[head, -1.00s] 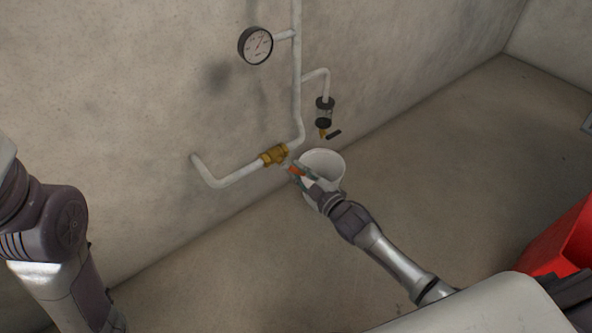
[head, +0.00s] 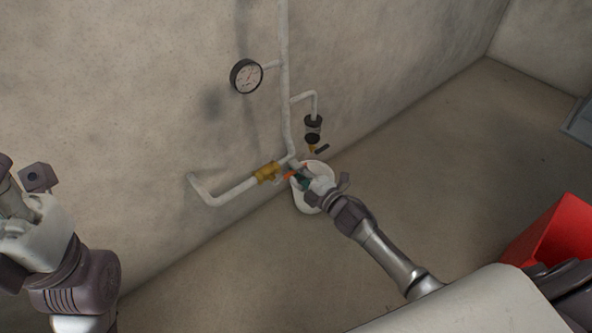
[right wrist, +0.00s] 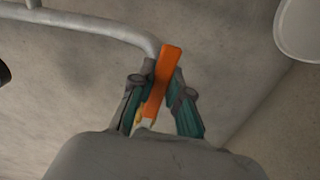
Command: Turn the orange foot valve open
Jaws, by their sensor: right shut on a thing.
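The foot valve has a brass body (head: 267,173) on the grey pipe low on the wall. Its orange handle (head: 289,175) points to the right from the body in the head view. My right gripper (head: 297,180) is at the handle. In the right wrist view the orange handle (right wrist: 162,80) lies between the green-padded fingers of the right gripper (right wrist: 160,95), which are closed around it. The valve body is not clear in that view. Of my left arm only links show at the left edge of the head view; its gripper is out of sight.
A white bucket (head: 309,202) stands on the floor behind my right gripper. A pressure gauge (head: 246,76) and a dark fitting with a small tap (head: 313,128) are above. A red object (head: 550,235) is at the right. The floor between is clear.

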